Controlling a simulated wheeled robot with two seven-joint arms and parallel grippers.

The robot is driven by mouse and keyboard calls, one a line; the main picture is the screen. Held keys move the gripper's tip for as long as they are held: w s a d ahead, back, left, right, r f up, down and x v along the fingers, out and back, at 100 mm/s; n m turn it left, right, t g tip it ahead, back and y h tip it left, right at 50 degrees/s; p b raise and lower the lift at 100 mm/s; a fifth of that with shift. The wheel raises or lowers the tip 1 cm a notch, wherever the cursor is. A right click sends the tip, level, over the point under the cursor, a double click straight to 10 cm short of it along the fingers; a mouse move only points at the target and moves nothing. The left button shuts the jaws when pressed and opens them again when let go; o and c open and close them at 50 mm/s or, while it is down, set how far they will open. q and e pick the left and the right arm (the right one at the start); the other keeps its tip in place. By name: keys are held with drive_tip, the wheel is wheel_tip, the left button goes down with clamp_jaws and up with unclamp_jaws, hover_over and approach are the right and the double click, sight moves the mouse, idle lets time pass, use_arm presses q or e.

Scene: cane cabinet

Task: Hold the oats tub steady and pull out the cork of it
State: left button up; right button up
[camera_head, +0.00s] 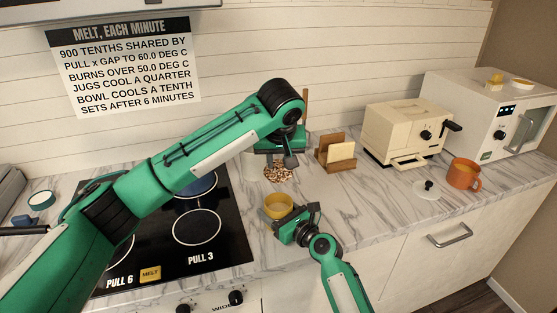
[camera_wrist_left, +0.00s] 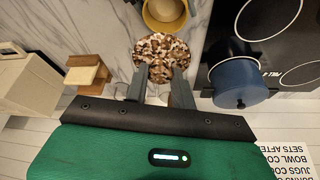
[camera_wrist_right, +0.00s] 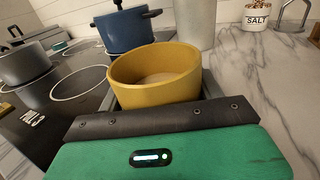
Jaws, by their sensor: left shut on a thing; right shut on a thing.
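A round thing with a mottled brown and cream face, like oats (camera_head: 278,173), sits on the counter below my left gripper (camera_head: 280,152). It appears to be the oats tub's contents or top. A pale cylinder (camera_wrist_right: 195,25) stands behind the bowl in the right wrist view. I cannot make out the cork. My right gripper (camera_head: 291,225) is shut on a yellow bowl (camera_head: 277,207), with something tan inside.
The black hob (camera_head: 225,240) with a blue pot (camera_wrist_left: 235,80) lies left of the bowl. A wooden holder (camera_head: 337,160), cream toaster (camera_head: 405,135), white lid (camera_head: 427,190), orange mug (camera_head: 463,175) and microwave (camera_head: 490,110) stand to the right. Counter between the holder and front edge is clear.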

drive_tip(key=o, duration=1.1)
